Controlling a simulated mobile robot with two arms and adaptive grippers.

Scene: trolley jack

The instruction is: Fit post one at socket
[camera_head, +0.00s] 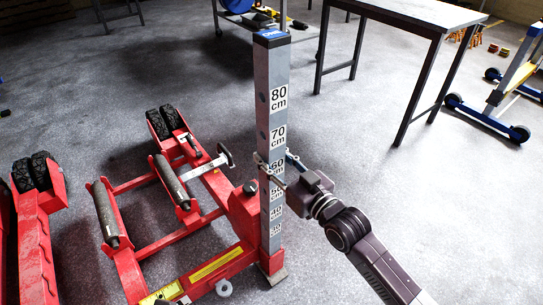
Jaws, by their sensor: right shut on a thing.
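A tall grey square post (272,105) with a blue top and white height labels from 80 cm downward stands about upright in the head view. My right gripper (272,170) is shut on the post near the 60 cm label. The post's lower end is beside the red trolley jack (245,215), at its near right corner. The socket is not clearly seen; whether the post's foot sits in it I cannot tell. My left gripper is not in view.
The jack has black rollers (172,181) and black wheels (167,123). Another red unit (35,240) stands at the left edge. Floor at right is clear.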

